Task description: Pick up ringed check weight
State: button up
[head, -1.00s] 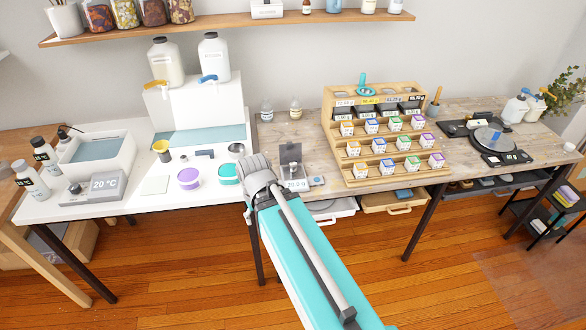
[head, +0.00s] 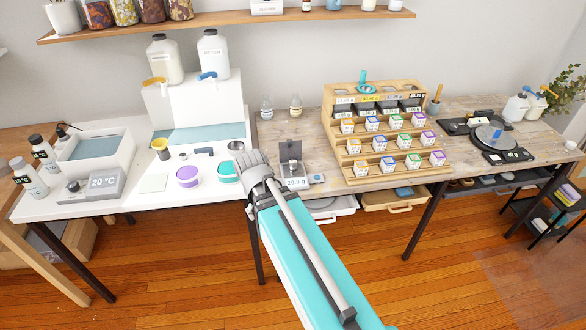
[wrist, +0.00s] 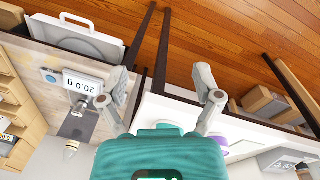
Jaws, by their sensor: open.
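A small grey metallic piece (head: 292,168), which looks like the check weight, stands on the compact scale (head: 292,183) at the left end of the wooden bench. Its ring is too small to make out. The scale also shows in the wrist view (wrist: 82,84), reading 20.0 g, left of my fingers. My gripper (wrist: 164,96) is open and empty, with its two grey fingers spread. In the head view my arm hides most of it; its end is left of the scale, by the white table's right edge.
Purple (head: 188,176) and teal (head: 228,172) tubs stand on the white table, left of my arm. A wooden rack (head: 340,140) of small labelled boxes stands right of the scale.

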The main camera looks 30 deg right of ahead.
jog(key=w+d+f+n+h+b, duration=0.6)
jog(key=w+d+n+b, duration=0.25)
jog(key=w, duration=0.35)
jog(key=n+h+b, duration=0.6)
jog(key=n+b, duration=0.1)
jog(key=b, duration=0.1)
send_near(293, 161)
jog(key=shift+s+d+f, duration=0.15)
jog(key=shift+d+f, duration=0.3)
jog(key=shift+f, duration=0.15)
jog(key=shift+s+d+f, duration=0.1)
jog(key=shift+d+f, duration=0.35)
jog(key=shift+f, duration=0.15)
jog(key=shift+w+d+r+n+h, duration=0.15)
jog(key=shift+w+r+n+h, duration=0.15)
jog(key=shift+n, duration=0.15)
jog(key=shift+b+x, duration=0.7)
jog(key=shift+x, duration=0.55)
jog(key=shift+f, duration=0.15)
jog(key=shift+b+x, duration=1)
jog(key=shift+x, duration=1.4)
jog(key=shift+s, duration=0.1)
